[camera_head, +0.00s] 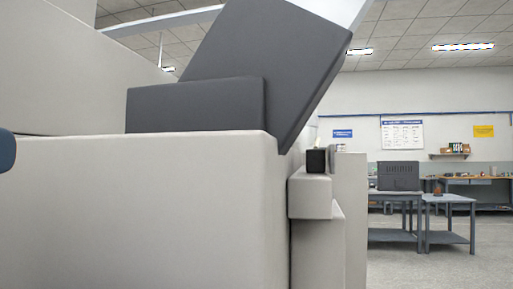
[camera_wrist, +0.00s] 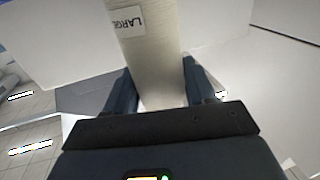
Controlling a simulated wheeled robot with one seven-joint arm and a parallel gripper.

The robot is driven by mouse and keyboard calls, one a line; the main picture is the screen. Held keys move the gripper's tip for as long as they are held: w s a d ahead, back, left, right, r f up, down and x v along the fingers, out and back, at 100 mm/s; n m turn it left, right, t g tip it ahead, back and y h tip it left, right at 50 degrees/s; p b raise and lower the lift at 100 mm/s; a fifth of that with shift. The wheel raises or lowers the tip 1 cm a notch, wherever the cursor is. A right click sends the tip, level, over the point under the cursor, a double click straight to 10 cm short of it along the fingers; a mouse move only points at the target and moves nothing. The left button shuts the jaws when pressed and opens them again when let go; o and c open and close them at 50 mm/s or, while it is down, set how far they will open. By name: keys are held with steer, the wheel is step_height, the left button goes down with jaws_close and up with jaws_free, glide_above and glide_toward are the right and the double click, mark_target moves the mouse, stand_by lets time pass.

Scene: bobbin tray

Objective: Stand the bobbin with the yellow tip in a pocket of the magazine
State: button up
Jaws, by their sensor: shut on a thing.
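My gripper (camera_wrist: 160,88) is shut on a cream, cylindrical bobbin (camera_wrist: 152,55) in the wrist view. Its dark blue fingers lie on either side of the bobbin. The bobbin carries a white label reading "LARGE", seen upside down, and runs out of the top of the picture. No yellow tip shows on the part in view, so I cannot tell its tip colour. I make out no magazine or pocket in either view. The head view does not clearly show my gripper or the bobbin.
Large pale blocks and dark grey slanted panels (camera_head: 265,70) fill the left and middle of the head view, blocking sight beyond. At the right, a table (camera_head: 395,236) bears a dark box (camera_head: 398,176), beside a smaller table (camera_head: 449,238). Open floor lies in front of them.

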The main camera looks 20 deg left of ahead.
steer(key=shift+f+b, duration=1.9)
steer(key=shift+f, duration=0.9)
steer(key=o, duration=1.2)
steer(key=v, duration=0.8)
steer(key=shift+b, duration=0.3)
